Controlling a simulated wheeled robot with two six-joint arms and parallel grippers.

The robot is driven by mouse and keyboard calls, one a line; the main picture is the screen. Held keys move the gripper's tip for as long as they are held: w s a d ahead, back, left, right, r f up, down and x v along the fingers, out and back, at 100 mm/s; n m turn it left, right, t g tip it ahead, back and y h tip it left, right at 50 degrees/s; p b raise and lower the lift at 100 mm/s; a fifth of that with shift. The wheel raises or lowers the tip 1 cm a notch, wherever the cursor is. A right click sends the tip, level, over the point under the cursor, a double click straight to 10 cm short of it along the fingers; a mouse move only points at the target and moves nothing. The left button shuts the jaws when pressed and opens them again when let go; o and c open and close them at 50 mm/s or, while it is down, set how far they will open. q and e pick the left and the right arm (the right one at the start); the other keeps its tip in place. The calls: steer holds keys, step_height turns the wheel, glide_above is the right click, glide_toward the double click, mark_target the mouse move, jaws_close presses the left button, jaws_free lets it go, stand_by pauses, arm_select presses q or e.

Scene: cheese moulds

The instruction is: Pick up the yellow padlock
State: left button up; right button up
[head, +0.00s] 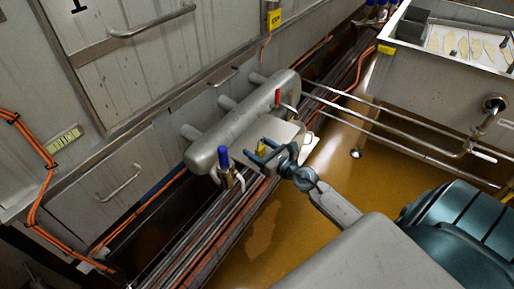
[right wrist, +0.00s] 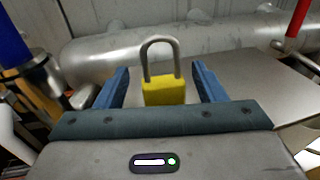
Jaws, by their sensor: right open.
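The yellow padlock (right wrist: 166,91) stands upright in the right wrist view, its grey shackle pointing up. In the head view the padlock (head: 262,149) is a small yellow patch, partly hidden by my right gripper (head: 263,156). My right gripper's blue fingers (right wrist: 164,88) are open, one on each side of the padlock, with a gap on both sides. The padlock's lower edge is hidden behind the gripper's palm in the wrist view. My left gripper is not in view.
A flat grey plate (right wrist: 238,88) lies around the padlock. A thick grey pipe (head: 243,122) runs behind it. A blue-handled valve (head: 223,160) and a red-handled valve (head: 278,98) flank the spot. A metal basin (head: 436,80) stands at upper right.

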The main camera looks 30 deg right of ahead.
steer(key=shift+w+r, duration=0.2)
steer(key=shift+r, duration=0.2)
steer(key=c, duration=1.1)
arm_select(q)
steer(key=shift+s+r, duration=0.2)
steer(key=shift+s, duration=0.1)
arm_select(e)
steer(key=shift+w+r, duration=0.1)
steer(key=shift+r, duration=0.1)
step_height(320, 180, up, 2)
steer(key=shift+w+d+p, duration=0.1)
steer(key=shift+w+p, duration=0.05)
steer(key=shift+p, duration=1.1)
steer(key=shift+w+a+r+p, duration=0.2)
steer(key=shift+a+r+p, duration=0.2)
steer(key=shift+r+p, duration=0.3)
arm_select(q)
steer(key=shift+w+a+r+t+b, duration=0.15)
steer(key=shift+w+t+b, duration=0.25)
steer(key=shift+b, duration=0.75)
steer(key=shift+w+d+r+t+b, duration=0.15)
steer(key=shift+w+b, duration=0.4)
steer(key=shift+b, duration=0.55)
arm_select(e)
steer(key=f+v, duration=0.1)
steer(key=v, duration=1.5)
steer(key=shift+s+a+r, duration=0.2)
steer(key=shift+s+a, duration=0.1)
steer(key=shift+a, duration=0.05)
